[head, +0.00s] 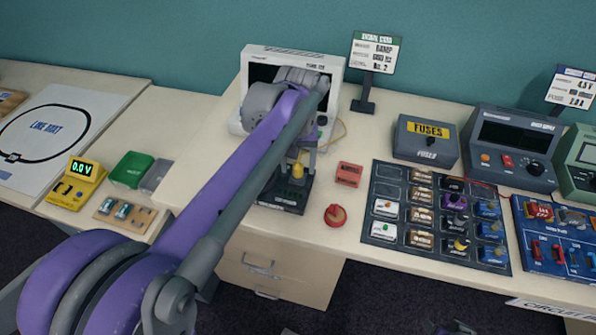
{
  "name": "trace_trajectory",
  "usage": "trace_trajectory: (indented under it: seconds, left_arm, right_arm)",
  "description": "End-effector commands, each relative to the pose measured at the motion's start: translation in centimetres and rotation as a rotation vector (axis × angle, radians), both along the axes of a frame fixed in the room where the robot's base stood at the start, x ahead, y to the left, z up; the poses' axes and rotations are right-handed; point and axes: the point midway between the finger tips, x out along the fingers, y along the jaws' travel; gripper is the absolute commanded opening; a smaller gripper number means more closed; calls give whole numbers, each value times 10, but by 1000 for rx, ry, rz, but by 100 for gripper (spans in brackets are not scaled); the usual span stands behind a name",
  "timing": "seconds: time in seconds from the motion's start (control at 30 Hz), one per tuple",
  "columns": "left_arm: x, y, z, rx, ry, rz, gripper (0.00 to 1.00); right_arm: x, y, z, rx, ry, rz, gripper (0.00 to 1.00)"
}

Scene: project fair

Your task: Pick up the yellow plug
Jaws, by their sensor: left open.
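A small yellow plug (297,171) stands upright on a black base (284,195) on the light wooden table, in front of the white monitor-like unit (335,62). My left arm reaches in from the lower left, and its gripper (301,158) points down just above and around the plug's top. The jaws are open. The arm and wrist hide part of the gripper, so I cannot tell whether a finger touches the plug. My right gripper does not show.
A red block (348,174) and a red round knob (335,215) lie right of the base. A dark board of modules (380,214), a FUSES box (425,140) and a grey power unit (511,150) stand farther right. A sign (374,52) stands behind.

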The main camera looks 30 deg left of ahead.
Motion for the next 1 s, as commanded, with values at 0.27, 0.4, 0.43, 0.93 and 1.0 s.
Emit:
trace_trajectory:
  seconds: [0.27, 0.4, 0.43, 0.93, 1.0]
  left_arm:
    - [0, 0, -3, 0, 0, 0, 66]
    - [0, 0, -3, 0, 0, 0, 41]
    - [0, 0, -3, 0, 0, 0, 36]
    - [0, 0, -2, 0, 0, 0, 0]
    - [0, 0, -1, 0, 0, 0, 0]
  right_arm:
    - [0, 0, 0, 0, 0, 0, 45]
    - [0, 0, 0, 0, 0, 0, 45]
    - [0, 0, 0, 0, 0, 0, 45]
    - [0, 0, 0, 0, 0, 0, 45]
    - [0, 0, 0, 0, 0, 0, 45]
